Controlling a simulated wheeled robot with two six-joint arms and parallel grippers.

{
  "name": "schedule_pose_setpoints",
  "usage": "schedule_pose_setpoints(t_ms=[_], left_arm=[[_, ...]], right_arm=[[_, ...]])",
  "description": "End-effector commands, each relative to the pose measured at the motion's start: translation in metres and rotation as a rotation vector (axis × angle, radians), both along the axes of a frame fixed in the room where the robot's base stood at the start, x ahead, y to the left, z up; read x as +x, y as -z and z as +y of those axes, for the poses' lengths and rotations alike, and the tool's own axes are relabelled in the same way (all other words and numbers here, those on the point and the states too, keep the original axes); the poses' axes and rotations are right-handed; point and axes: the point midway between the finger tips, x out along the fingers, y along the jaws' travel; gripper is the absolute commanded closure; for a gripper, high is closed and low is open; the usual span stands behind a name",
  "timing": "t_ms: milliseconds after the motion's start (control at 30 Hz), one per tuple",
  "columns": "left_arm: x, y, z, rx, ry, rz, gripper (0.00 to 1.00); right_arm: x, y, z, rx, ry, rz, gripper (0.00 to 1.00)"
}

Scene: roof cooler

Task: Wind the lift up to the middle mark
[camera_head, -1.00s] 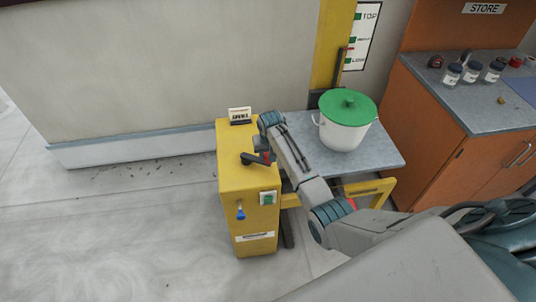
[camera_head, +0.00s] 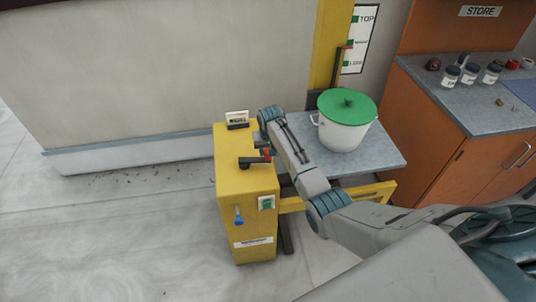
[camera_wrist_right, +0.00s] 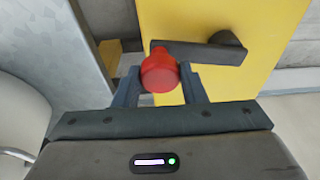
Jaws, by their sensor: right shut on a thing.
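The yellow winch box (camera_head: 245,195) stands left of the lift platform (camera_head: 372,158). Its dark crank arm (camera_head: 250,162) lies across the box top, with the red knob (camera_wrist_right: 160,72) at its end toward the platform. My right gripper (camera_wrist_right: 160,84) is shut on the red knob, one finger on each side. The platform carries a white pot (camera_head: 345,135) with a green lid. On the yellow mast, a small red pointer (camera_head: 347,47) sits close to the middle mark (camera_head: 351,43) on the scale board, seemingly slightly below it. My left gripper is out of view.
A small counter-like sign (camera_head: 237,119) stands on the box's back end. A blue-handled lever (camera_head: 238,215) and a green switch (camera_head: 266,202) are on its front. An orange cabinet (camera_head: 450,135) with jars stands right of the platform. Floor on the left is clear.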

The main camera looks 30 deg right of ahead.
Motion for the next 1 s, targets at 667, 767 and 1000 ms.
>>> schedule_pose_setpoints(t_ms=[667, 767, 1000], left_arm=[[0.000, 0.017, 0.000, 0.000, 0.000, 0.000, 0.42], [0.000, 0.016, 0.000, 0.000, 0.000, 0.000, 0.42], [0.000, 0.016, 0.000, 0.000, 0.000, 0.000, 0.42]], right_arm=[[0.021, -0.003, -0.008, -0.003, 0.002, -0.012, 0.90], [0.022, -0.004, -0.008, -0.003, 0.001, -0.011, 0.58], [0.020, -0.002, -0.007, -0.001, 0.001, -0.005, 0.42]])
